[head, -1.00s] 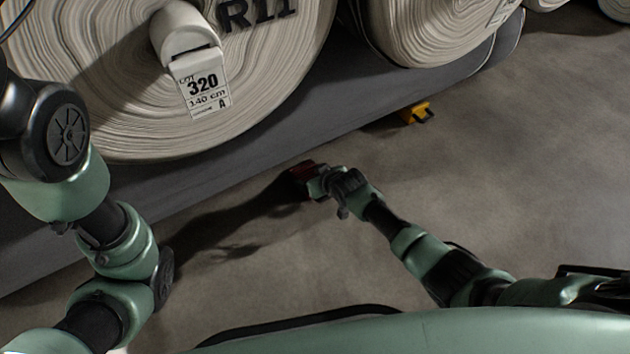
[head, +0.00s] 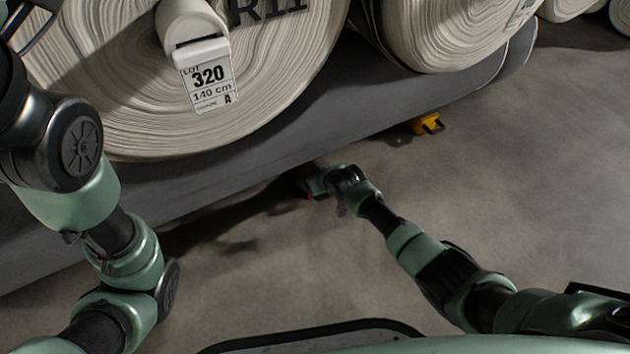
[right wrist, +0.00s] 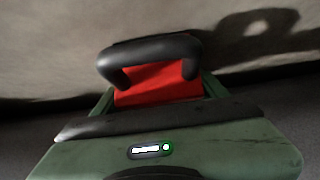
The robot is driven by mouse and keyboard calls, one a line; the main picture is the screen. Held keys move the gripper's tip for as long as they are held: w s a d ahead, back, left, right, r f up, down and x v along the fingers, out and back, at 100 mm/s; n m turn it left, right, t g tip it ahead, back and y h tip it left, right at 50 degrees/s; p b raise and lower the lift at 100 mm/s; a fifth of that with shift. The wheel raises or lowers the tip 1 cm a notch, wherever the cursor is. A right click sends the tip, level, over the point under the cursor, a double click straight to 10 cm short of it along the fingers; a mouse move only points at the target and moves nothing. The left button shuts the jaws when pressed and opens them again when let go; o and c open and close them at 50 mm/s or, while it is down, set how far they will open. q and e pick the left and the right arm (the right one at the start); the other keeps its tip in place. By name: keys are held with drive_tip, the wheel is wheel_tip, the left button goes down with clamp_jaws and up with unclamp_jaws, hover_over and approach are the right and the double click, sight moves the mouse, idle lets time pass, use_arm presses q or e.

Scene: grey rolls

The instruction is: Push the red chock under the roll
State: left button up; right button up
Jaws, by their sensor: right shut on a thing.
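The big pale roll (head: 150,125), marked R11 with a LOT 320 label, lies above the grey covering (head: 210,170). My right gripper (head: 314,184) is low at the edge of this covering, below and right of the roll in the head view. Only a bit of the red chock (head: 309,196) shows there, mostly hidden by the gripper and shadow. In the right wrist view the red chock (right wrist: 158,82) sits between the green fingers, with a black loop handle (right wrist: 150,52) beside it. My right gripper is shut on the chock. Only links of my left arm show.
A yellow chock (head: 427,123) lies on the floor by the covering's edge, right of my right gripper. A second pale roll (head: 440,40) lies beyond the first. The grey floor (head: 520,190) to the right is clear.

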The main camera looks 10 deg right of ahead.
drive_tip(key=shift+w+a+b, duration=0.2)
drive_tip(key=shift+w+b, duration=0.2)
drive_tip(key=shift+w, duration=0.1)
drive_tip(key=shift+w+a+b, duration=0.2)
drive_tip(key=shift+w+b, duration=0.2)
drive_tip(key=shift+w, duration=0.1)
drive_tip(key=o, duration=2)
drive_tip(key=shift+s, duration=0.1)
